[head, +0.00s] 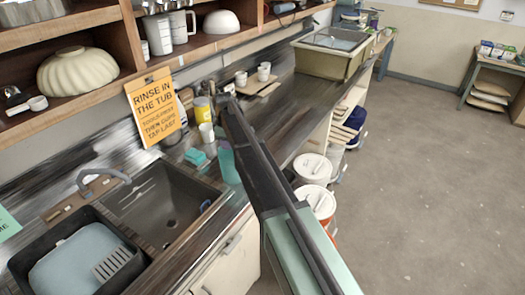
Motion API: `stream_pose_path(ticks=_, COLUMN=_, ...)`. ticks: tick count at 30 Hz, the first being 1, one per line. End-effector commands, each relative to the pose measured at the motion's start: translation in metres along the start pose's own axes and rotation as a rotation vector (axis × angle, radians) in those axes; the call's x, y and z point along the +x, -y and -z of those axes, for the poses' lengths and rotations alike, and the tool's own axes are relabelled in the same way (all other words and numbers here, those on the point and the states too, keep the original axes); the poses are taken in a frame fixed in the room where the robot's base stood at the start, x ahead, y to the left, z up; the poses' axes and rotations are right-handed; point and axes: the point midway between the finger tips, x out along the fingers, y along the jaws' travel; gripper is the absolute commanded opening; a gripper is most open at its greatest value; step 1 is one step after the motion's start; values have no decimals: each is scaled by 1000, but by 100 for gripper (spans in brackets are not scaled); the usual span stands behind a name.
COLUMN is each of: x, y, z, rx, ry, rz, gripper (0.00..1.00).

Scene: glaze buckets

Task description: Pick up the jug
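A pale grey jug with a handle (181,27) stands on the wooden wall shelf at the upper left. A similar grey vessel (158,35) stands just left of it. I cannot tell for sure which of them is the task's jug. My arm reaches from the lower right up over the counter. My gripper (228,90) is at its far end, small and seen from behind, below and to the right of the shelf jug and apart from it. Its fingers are too small and hidden to show whether they are open or hold anything.
A sink (165,205) and a black basin (75,262) lie at the lower left. An orange sign (155,107), a yellow container (202,110) and a white cup (207,132) stand along the wall. White buckets (313,168) stand on the floor. The floor at right is clear.

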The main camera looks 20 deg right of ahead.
Motion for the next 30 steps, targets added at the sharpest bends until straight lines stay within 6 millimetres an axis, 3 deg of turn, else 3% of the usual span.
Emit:
stream_pose_path(ticks=7, x=5, y=2, z=-1, rx=-86, ry=-1, rz=-1, gripper=33)
stream_pose_path(ticks=15, x=57, y=3, z=-1, rx=-84, ry=-1, rz=-1, gripper=33)
stream_pose_path(ticks=22, x=62, y=2, z=-1, rx=-83, ry=-1, rz=-1, gripper=33)
stream_pose_path(ticks=30, x=112, y=3, z=0, rx=-82, ry=-1, rz=-1, gripper=33)
